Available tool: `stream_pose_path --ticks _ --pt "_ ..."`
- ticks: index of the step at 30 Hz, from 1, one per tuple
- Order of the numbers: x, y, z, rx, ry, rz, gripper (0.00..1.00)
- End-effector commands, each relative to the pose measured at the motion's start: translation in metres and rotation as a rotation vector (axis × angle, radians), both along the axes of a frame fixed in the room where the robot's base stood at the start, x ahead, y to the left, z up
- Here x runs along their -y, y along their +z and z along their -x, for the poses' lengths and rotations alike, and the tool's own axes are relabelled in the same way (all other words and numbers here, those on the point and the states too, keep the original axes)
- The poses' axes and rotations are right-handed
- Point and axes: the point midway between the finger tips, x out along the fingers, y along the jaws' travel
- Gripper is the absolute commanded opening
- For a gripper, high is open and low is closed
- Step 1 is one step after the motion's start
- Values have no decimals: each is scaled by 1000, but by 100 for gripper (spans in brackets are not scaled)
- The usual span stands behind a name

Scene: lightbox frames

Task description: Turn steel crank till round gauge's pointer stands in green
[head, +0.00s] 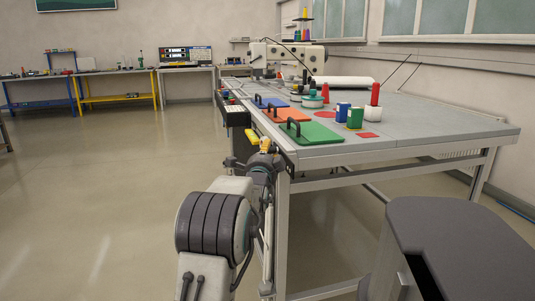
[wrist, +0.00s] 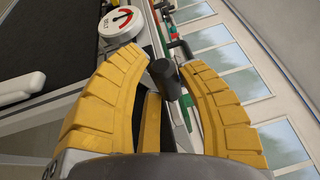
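In the wrist view the round gauge (wrist: 121,22) has a white rim and a pale face with a red arc. Its pointer's exact place and any green zone are too small to tell. A dark cylindrical knob (wrist: 163,76), seemingly the crank's handle, stands between my yellow fingertips. My gripper (wrist: 165,72) is open around the knob, with a small gap showing beside it. The crank's steel arm is mostly hidden. In the head view my gripper (head: 261,142) is at the table's near left edge; I cannot make out the crank or gauge there.
The grey table (head: 430,133) carries green (head: 312,133), orange (head: 287,115) and blue boards with black handles, thread spools (head: 355,117) and a sewing machine (head: 285,55). A dark stool (head: 450,235) stands at the front right. The floor to the left is clear.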

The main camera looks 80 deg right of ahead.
Motion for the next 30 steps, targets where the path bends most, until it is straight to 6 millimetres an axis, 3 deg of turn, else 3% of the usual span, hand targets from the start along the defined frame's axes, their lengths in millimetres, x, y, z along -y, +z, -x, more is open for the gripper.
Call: stream_pose_path --ticks 11,30 --pt "0 0 0 0 0 0 0" --pt "3 4 -1 -37 0 -87 0"
